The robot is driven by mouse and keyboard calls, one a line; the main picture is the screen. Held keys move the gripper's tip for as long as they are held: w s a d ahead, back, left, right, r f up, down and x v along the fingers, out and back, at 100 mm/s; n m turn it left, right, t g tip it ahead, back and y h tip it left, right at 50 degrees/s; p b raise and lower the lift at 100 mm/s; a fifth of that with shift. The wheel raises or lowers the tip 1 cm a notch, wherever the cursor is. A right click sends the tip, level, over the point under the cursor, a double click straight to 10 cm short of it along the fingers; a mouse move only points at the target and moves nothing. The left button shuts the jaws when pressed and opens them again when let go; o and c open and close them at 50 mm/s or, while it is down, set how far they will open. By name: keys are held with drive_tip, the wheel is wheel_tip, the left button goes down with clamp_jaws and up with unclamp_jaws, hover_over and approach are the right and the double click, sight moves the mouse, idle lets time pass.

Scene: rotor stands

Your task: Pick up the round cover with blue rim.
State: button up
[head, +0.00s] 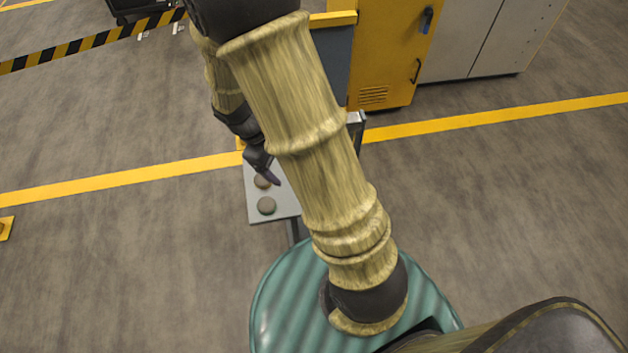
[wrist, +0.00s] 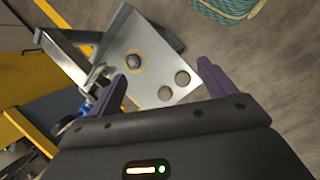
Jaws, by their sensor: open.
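A grey plate (head: 255,213) carries small round pieces; it also shows in the wrist view (wrist: 165,50). A third round piece (wrist: 134,62) sits inside a yellow-orange ring. I cannot make out a blue rim on any of them, so I cannot tell which is the named cover. My gripper (wrist: 163,70) is open, fingers apart on either side of the discs, nothing between them; in the head view it (head: 266,173) hangs over the plate's far part.
A metal bracket with a blue part (wrist: 86,108) stands beside the plate. A yellow cabinet (head: 385,60) and grey cabinets (head: 480,45) stand behind. A yellow line (head: 130,178) crosses the floor. My arm hides the plate's right side in the head view.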

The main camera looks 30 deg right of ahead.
drive_tip(key=w+f+n+t+h+b, duration=0.1)
drive_tip(key=w+f+n+h+b, duration=0.2)
drive_tip(key=f, duration=0.5)
drive_tip(key=w+f+n+t+h+b, duration=0.1)
drive_tip(key=w+f+n+h+b, duration=0.2)
drive_tip(key=f+b, duration=0.3)
drive_tip(key=w+f+n+h+b, duration=0.3)
drive_tip(key=w+f+n+b, duration=0.1)
drive_tip(key=f, duration=0.7)
drive_tip(key=shift+w+a+n+t+b, duration=0.2)
drive_tip(key=shift+n+t+b, duration=0.15)
drive_tip(key=shift+n, duration=0.25)
drive_tip(key=shift+w+f+h, duration=0.15)
drive_tip(key=shift+w+h, duration=0.1)
drive_tip(key=shift+h, duration=0.05)
drive_tip(key=shift+t, duration=0.25)
drive_tip(key=b+x, duration=0.2)
drive_tip(key=x, duration=1)
drive_tip(key=shift+f, duration=0.1)
drive_tip(key=shift+d, duration=0.1)
